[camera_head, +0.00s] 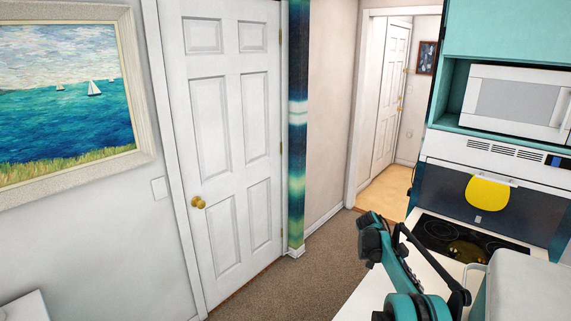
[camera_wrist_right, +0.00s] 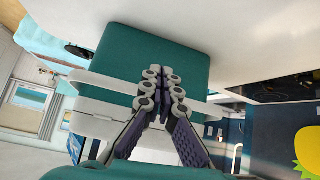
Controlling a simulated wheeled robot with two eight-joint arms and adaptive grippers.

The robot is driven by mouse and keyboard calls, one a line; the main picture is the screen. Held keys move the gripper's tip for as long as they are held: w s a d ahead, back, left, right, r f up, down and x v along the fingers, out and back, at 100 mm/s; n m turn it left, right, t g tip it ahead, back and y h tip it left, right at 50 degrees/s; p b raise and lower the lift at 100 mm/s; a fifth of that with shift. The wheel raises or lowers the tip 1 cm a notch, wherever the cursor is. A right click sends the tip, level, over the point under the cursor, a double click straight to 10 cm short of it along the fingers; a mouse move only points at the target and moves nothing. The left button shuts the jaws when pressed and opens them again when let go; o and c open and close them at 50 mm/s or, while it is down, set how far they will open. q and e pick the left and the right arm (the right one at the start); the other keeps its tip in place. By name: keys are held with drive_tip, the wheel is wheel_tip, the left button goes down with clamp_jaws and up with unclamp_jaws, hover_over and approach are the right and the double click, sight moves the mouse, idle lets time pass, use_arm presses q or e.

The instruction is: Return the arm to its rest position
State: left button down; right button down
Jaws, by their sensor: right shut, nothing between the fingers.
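My right arm (camera_head: 400,275), teal and black, comes up from the bottom edge at the right of the head view, near the white counter. It is bent, and I cannot make out its fingertips there. In the right wrist view my right gripper (camera_wrist_right: 163,85) has its fingers together at the tips. Nothing shows between them. Behind the fingers is a broad teal surface with pale parts below it; I cannot tell how far off it is. My left arm and gripper are not in view.
A stove (camera_head: 460,238) and a yellow mitt-like item (camera_head: 488,193) are at the right. A microwave (camera_head: 515,103) sits above. A pale grey box-like object (camera_head: 525,290) is close beside the arm. A closed white door (camera_head: 225,140) stands left; the carpet (camera_head: 300,280) before it is clear.

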drive_tip(key=s+a+r+n+t+y+b, duration=0.2)
drive_tip(key=s+a+n+t+b, duration=0.1)
drive_tip(key=s+a+n, duration=0.3)
drive_tip(key=s+a+r+n+t+y+b, duration=0.1)
drive_tip(key=s+a+r+n+t+b, duration=0.15)
drive_tip(key=s+a+n+t, duration=0.35)
drive_tip(key=s+a+f+n+t+y+b, duration=0.1)
drive_tip(key=s+a+f+n+y+b, duration=0.1)
drive_tip(key=s+a+f+n, duration=0.3)
drive_tip(key=s+a+f+n+t+y+b, duration=0.2)
drive_tip(key=s+a+f+n, duration=0.3)
drive_tip(key=s+a, duration=0.5)
drive_tip(key=shift+a+f+n+t+b, duration=0.3)
drive_tip(key=shift+a+n+b, duration=0.1)
drive_tip(key=shift+n, duration=0.7)
drive_tip(key=shift+d+r, duration=0.1)
